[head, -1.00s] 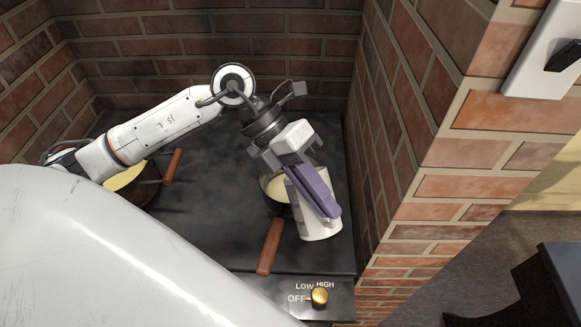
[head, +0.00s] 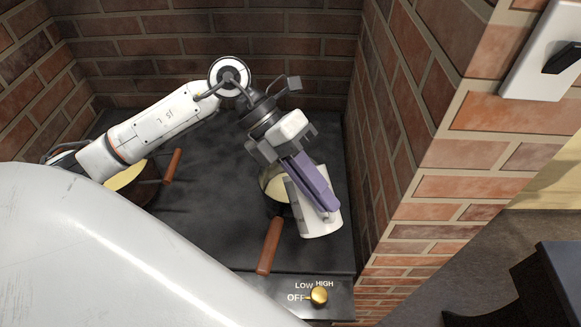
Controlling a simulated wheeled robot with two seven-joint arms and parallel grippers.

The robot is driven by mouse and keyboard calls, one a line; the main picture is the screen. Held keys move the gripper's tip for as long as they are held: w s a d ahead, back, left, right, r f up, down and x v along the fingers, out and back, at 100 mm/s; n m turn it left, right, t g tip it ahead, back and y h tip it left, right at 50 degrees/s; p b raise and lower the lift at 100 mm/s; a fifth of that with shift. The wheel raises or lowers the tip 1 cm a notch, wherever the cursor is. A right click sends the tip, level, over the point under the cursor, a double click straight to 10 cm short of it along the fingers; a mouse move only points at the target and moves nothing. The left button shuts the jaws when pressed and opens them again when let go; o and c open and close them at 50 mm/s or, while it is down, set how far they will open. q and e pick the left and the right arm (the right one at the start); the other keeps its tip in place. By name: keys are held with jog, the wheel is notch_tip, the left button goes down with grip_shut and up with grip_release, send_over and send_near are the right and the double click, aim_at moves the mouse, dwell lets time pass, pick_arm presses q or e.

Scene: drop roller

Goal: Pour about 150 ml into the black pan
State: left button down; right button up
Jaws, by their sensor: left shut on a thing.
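My left gripper (head: 318,192), with purple fingers, is shut on a white jug (head: 322,220). The jug is tilted at the right side of a dark pan (head: 272,206) with a wooden handle (head: 270,246). Pale yellow stuff shows inside this pan. The gripper and jug cover part of the pan, and I cannot see a stream or the jug's level. A second dark pan (head: 146,190) with yellow contents and a wooden handle (head: 173,165) is at the left, partly hidden by my arm. My right gripper is not in view.
Both pans are on a black stove top (head: 215,215) with brick walls (head: 220,55) behind and at the right. A brass knob (head: 318,296) marked OFF, LOW and HIGH is at the front. A wall switch (head: 545,55) is at the upper right.

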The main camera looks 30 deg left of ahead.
pick_arm(q)
jog(key=shift+w+a+r+g+h, duration=0.15)
jog(key=shift+w+a+r+h, duration=0.05)
jog(key=shift+a+r+h, duration=0.2)
jog(key=shift+w+a+r+g+h, duration=0.2)
jog(key=shift+r+h, duration=0.1)
jog(key=shift+r, duration=0.2)
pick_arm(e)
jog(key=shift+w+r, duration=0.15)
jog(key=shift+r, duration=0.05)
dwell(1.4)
